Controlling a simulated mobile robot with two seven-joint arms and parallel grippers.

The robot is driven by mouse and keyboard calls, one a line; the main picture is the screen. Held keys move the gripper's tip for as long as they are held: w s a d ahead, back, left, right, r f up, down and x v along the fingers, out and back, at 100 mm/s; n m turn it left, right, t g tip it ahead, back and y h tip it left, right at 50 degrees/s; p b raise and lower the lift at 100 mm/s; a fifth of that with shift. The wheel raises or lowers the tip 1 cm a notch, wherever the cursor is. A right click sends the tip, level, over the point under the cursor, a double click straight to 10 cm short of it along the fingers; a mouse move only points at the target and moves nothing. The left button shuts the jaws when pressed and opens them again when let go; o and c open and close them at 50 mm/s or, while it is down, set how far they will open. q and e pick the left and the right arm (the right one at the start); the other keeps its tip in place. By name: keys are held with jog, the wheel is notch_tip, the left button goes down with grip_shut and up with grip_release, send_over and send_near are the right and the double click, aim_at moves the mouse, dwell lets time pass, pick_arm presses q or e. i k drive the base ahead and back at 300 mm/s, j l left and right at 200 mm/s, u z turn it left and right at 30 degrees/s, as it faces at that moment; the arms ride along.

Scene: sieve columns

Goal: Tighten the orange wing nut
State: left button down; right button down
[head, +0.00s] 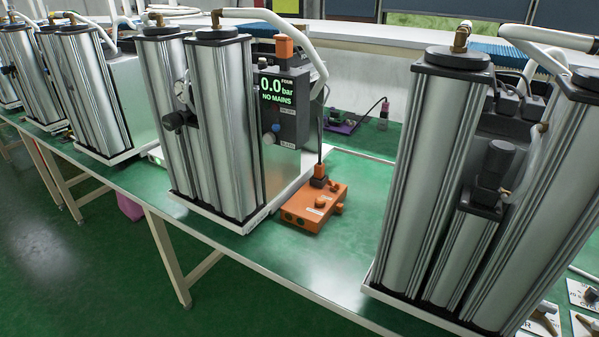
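I cannot clearly make out an orange wing nut. Orange parts show on the middle sieve column unit (226,130): an orange block (284,47) on top of its dark control box. An orange box (313,206) sits on the green bench at the right foot of this unit, with a small orange piece (319,183) on top and a dark cable or rod rising from it. The control box display (277,90) reads 0.0 bar and NO MAINS. Neither of my grippers is in view.
Another large column unit (480,180) stands close at the right, and more units (80,95) line the bench at the left. The green bench top (285,260) is bare in front of the orange box. Labelled cards with brass fittings (541,318) lie at the lower right.

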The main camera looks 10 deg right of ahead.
aim_at(337, 186)
jog(key=z, duration=1.65)
jog(key=i+j+z, duration=0.1)
jog(key=j+z, duration=0.2)
jog(key=i+j+z, duration=0.1)
jog(key=j+z, duration=0.25)
